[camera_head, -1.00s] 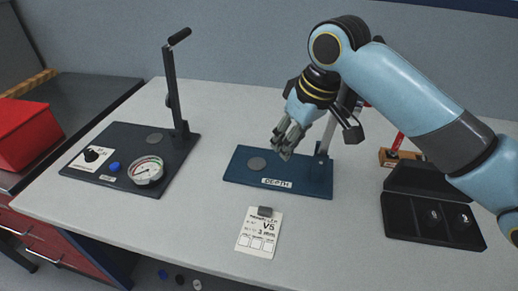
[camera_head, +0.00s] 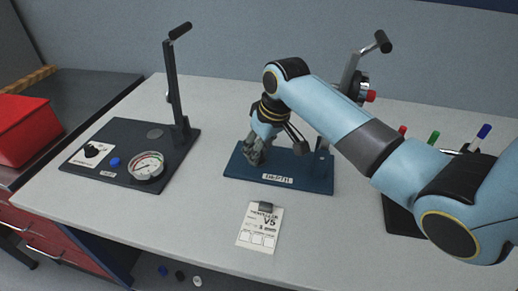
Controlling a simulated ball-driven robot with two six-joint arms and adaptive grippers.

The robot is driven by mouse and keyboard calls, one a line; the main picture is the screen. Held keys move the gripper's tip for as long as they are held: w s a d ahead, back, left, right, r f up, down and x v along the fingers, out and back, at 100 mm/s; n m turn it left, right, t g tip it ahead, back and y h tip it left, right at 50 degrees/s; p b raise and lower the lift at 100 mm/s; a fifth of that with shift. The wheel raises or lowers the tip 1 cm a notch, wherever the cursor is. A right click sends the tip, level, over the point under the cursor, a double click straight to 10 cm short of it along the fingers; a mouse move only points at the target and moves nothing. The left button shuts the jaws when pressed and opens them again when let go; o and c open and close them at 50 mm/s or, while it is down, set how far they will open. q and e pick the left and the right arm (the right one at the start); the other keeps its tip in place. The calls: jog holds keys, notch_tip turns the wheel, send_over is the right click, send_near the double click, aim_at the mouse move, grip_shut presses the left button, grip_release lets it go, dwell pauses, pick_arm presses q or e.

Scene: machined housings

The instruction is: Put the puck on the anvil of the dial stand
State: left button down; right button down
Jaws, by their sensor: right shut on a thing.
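The dial stand has a blue base (camera_head: 305,181) labelled DEPTH, with an upright post and a dial (camera_head: 362,88) partly behind my right arm. Its grey round anvil, on the left of the base, is now hidden by my right gripper. My right gripper (camera_head: 253,157) points down just over that spot, its fingers shut on a small grey thing, likely the puck, hard to tell from the fingers. I cannot tell whether the puck touches the anvil. My left gripper is not in view.
A dark fixture (camera_head: 150,176) with a gauge and lever stands at left. A paper tag (camera_head: 260,228) lies in front of the stand. A red bin (camera_head: 28,130) is far left.

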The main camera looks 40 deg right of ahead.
jog(key=shift+f, duration=0.15)
jog(key=c, duration=1)
grip_release()
jog(key=v, duration=1.2)
